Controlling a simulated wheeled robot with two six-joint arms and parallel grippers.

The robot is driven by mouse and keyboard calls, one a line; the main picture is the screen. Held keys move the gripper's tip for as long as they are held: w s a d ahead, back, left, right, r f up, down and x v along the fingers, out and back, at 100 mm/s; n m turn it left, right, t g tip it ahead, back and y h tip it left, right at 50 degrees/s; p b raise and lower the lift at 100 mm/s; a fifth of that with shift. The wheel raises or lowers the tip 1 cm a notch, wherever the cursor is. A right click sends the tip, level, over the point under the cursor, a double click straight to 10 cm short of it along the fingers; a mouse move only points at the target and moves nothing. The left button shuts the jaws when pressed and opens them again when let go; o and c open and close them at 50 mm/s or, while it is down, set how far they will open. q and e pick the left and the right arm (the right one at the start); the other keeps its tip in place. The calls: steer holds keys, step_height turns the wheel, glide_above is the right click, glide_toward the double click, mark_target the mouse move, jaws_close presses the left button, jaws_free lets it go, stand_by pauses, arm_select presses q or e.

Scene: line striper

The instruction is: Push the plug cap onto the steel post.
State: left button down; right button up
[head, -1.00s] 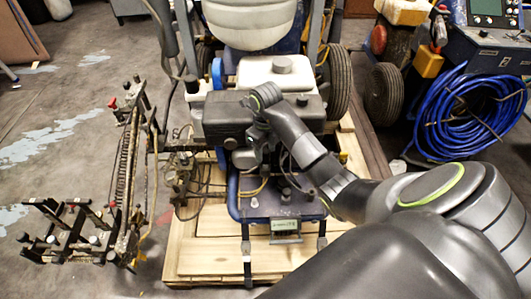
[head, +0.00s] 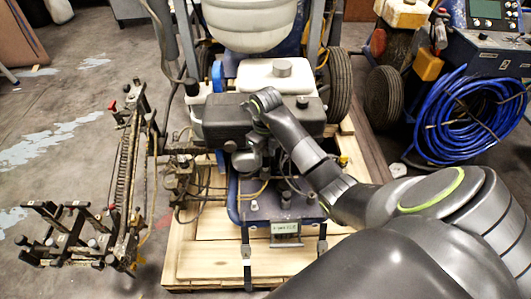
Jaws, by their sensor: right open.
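My right arm reaches in from the lower right over the line striper. Its wrist bends down beside the dark engine housing (head: 228,112). My right gripper (head: 244,163) points down at the front of the engine, just above the blue deck (head: 283,208). It is open. Its fingertips are small and dark against the engine parts, so I cannot tell whether they touch anything. I cannot make out the plug cap or the steel post for certain among the dark parts and cables there. My left gripper is not in view.
The striper stands on a wooden pallet (head: 205,259). A black metal frame with a spring (head: 128,165) sticks out at the left. Cables loop left of the gripper. A coiled blue hose (head: 470,118) hangs at the right.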

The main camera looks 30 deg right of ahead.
steer(key=c, duration=0.8)
steer(key=shift+c, duration=0.3)
steer(key=shift+r+p, duration=0.6)
steer(key=shift+r, duration=0.1)
steer(key=shift+r+p, duration=1.65)
steer(key=shift+r, duration=0.35)
